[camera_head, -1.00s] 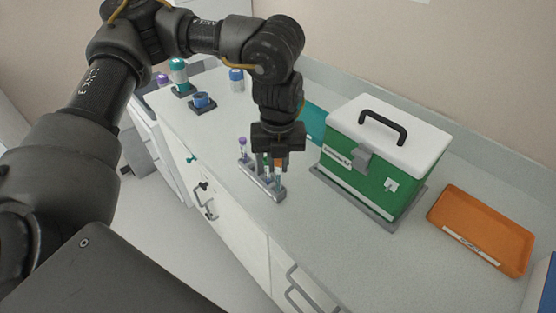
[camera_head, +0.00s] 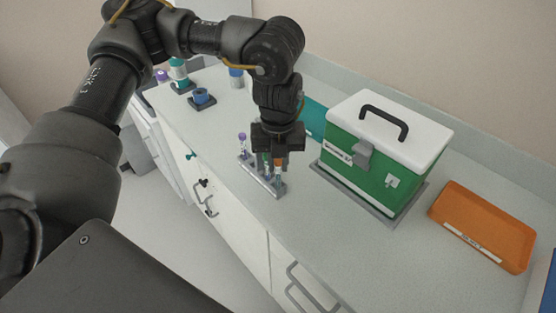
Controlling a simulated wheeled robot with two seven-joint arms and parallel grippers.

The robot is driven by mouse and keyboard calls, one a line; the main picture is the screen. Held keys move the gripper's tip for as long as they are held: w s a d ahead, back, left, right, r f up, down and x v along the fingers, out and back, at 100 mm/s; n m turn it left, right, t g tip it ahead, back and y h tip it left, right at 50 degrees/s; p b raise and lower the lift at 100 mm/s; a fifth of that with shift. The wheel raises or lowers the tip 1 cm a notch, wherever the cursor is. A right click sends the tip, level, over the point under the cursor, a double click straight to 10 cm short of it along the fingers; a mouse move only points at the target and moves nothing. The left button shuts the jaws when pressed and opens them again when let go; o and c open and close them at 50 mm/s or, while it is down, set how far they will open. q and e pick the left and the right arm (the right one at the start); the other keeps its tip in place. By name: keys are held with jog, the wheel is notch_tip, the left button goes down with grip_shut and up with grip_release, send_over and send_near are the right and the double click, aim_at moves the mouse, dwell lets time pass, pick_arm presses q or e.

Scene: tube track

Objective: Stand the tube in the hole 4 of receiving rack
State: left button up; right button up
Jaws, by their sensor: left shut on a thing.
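My left gripper (camera_head: 274,154) points straight down over the right part of a narrow grey tube rack (camera_head: 256,178) on the counter. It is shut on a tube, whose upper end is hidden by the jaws. A purple-capped tube (camera_head: 242,145) stands upright at the rack's left end, clear of the gripper. An orange-capped tube (camera_head: 278,163) and another slim tube (camera_head: 266,169) show just below the jaws. I cannot tell which is gripped, how deep it sits, or the hole numbers. My right gripper is not in view.
A green box with a white lid (camera_head: 376,160) stands close to the right of the gripper. An orange tray (camera_head: 484,226) lies further right. A blue-topped holder (camera_head: 202,97) and several capped containers stand at the back left. The counter's front edge runs close to the rack.

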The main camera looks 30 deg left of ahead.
pick_arm(q)
jog(key=o, duration=0.9)
notch_tip(320, 180, up, 11)
jog(key=shift+s+f+b, duration=0.1)
jog(key=shift+b, duration=0.35)
dwell(0.7)
